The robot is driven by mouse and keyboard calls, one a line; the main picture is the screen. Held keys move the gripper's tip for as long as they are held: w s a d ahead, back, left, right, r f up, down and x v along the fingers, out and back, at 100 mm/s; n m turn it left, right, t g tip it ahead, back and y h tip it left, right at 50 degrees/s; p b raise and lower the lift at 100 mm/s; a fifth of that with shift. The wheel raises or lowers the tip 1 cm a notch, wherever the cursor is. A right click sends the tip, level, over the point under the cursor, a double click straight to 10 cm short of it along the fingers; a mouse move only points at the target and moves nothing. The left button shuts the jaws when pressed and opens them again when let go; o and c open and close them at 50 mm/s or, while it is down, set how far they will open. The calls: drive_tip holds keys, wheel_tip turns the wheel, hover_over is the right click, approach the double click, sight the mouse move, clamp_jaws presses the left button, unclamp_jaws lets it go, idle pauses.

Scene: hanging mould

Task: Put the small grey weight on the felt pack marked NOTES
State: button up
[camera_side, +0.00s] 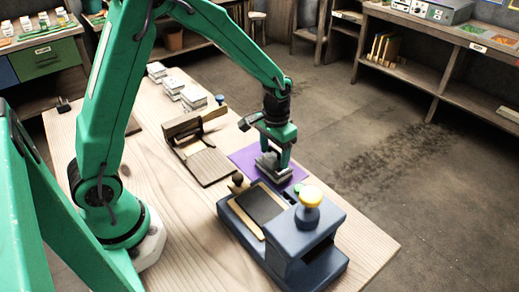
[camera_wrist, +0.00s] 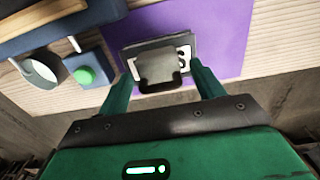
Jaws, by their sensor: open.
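The small grey weight (camera_wrist: 160,67) lies on a dark grey felt pack (camera_wrist: 131,50) in the wrist view. The pack has a white label (camera_wrist: 184,55); only a letter S shows, and the weight covers the rest. The pack lies on a purple mat (camera_wrist: 220,28). My gripper (camera_wrist: 163,82) is open, with one green finger on each side of the weight and pack; I cannot tell whether they touch. In the side view my gripper (camera_side: 276,162) is low over the grey pack (camera_side: 272,173) on the purple mat (camera_side: 240,158).
A blue press (camera_side: 308,230) with a yellow knob stands close in front of the mat. A wooden hinged case (camera_side: 205,164) lies to its left. White stacks (camera_side: 173,88) stand farther back on the wooden table (camera_side: 180,240). A green button (camera_wrist: 85,75) shows beside the pack.

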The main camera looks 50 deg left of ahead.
sight(274, 149)
wheel_tip(274, 149, up, 11)
idle(0.5)
idle(0.5)
drive_tip(key=s+a+r+t, duration=0.1)
drive_tip(key=s+r, duration=0.3)
drive_tip(key=s, duration=0.5)
drive_tip(key=s+a+r+t, duration=0.1)
drive_tip(key=s+r+t, duration=0.3)
drive_tip(key=s, duration=0.6)
drive_tip(key=shift+a+r+t, duration=0.25)
drive_tip(key=shift+r+t, duration=0.05)
drive_tip(key=shift+r, duration=0.1)
idle(0.6)
